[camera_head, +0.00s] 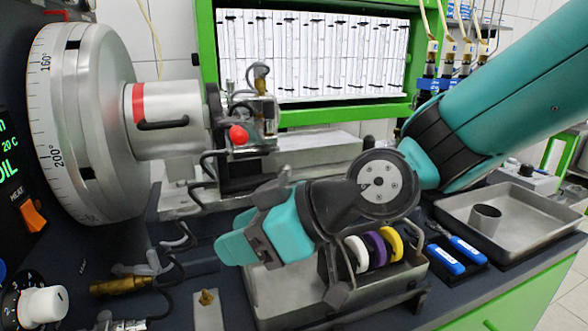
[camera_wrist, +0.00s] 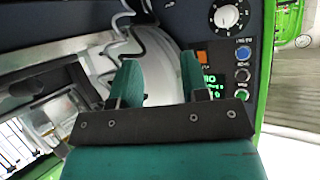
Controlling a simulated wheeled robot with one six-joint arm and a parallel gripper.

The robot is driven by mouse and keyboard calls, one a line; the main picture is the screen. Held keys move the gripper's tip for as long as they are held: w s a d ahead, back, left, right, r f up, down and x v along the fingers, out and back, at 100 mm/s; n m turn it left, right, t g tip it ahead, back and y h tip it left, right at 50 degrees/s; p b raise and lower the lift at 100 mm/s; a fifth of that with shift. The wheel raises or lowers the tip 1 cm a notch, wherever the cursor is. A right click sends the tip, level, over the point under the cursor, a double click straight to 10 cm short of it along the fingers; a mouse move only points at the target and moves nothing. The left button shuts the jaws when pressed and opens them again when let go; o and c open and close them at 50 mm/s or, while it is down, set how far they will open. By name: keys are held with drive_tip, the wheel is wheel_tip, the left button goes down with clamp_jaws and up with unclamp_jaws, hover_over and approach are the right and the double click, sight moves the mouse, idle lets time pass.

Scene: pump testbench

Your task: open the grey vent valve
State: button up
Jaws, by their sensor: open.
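A small brass fitting (camera_head: 118,287) with a pale grey lever (camera_head: 150,264) lies on the dark bench top below the large dial; it may be the grey vent valve, but I cannot be sure. A second pale grey lever-like part (camera_head: 178,240) sits behind it. My gripper (camera_head: 240,240) is to the right of these parts, above the bench and apart from them, pointing left. In the wrist view, my gripper (camera_wrist: 158,75) shows two teal fingers spread apart with nothing between them.
The large graduated drum (camera_head: 85,125) stands at the left beside the control panel (camera_head: 20,170). A metal tray (camera_head: 290,300) with coloured rings (camera_head: 375,248) lies below my arm. A grey plate with a brass stud (camera_head: 207,310) stands at the front. Another tray (camera_head: 520,240) is at right.

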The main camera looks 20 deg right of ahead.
drive_tip(key=s+d+r+m+g+h+p, duration=0.2)
drive_tip(key=s+r+p, duration=0.4)
drive_tip(key=r+p, duration=0.3)
drive_tip(key=d+g+h+p, duration=0.1)
drive_tip(key=d, duration=0.1)
drive_tip(key=shift+d+g+h, duration=0.3)
drive_tip(key=shift+d, duration=0.1)
drive_tip(key=shift+c, duration=0.4)
